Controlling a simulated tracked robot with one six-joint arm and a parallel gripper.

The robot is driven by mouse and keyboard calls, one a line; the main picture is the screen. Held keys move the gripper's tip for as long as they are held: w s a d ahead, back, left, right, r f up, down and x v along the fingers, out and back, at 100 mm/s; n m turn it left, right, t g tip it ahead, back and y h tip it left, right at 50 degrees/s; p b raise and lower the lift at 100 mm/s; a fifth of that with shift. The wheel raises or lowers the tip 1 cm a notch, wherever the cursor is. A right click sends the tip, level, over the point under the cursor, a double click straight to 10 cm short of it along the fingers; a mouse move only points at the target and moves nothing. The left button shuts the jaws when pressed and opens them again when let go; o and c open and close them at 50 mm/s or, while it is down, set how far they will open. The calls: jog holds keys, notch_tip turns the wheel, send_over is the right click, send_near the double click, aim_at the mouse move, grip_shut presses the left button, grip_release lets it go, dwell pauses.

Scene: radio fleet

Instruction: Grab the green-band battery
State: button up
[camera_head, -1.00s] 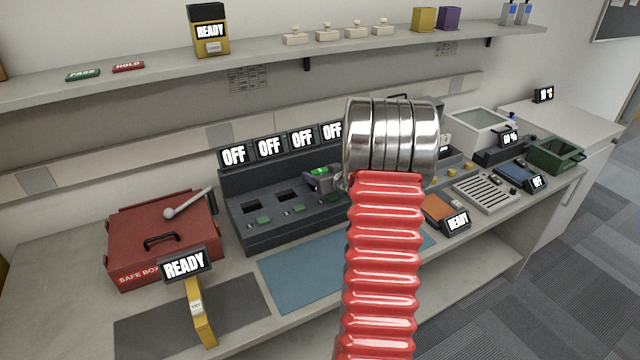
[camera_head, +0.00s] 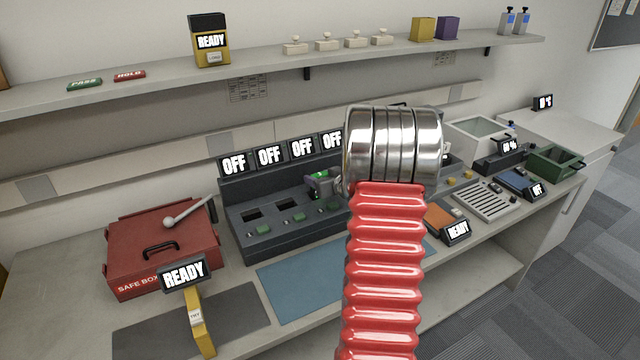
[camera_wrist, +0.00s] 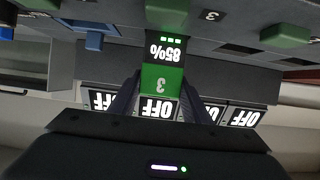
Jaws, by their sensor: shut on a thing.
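The green-band battery (camera_wrist: 163,78) is between my gripper's two dark fingers in the wrist view. It has a green face marked 3 and a small screen reading 85%. My gripper (camera_wrist: 161,98) is shut on it. In the head view my gripper (camera_head: 323,184) is at the third bay of the dark charger (camera_head: 246,223), with a bit of green between the fingers. My red arm and its silver joint hide the charger's right part. I cannot tell whether the battery is fully seated in the bay or slightly raised.
Screens reading OFF (camera_head: 269,155) stand behind the bays. A red safe box (camera_head: 135,245) is at the left, and a yellow device (camera_head: 200,325) with a READY screen is in front. A blue mat (camera_head: 300,280) lies clear before the charger. A shelf (camera_head: 150,82) runs above.

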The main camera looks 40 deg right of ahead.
notch_tip(320, 180, up, 8)
jog(key=shift+r, duration=0.15)
dwell(0.6)
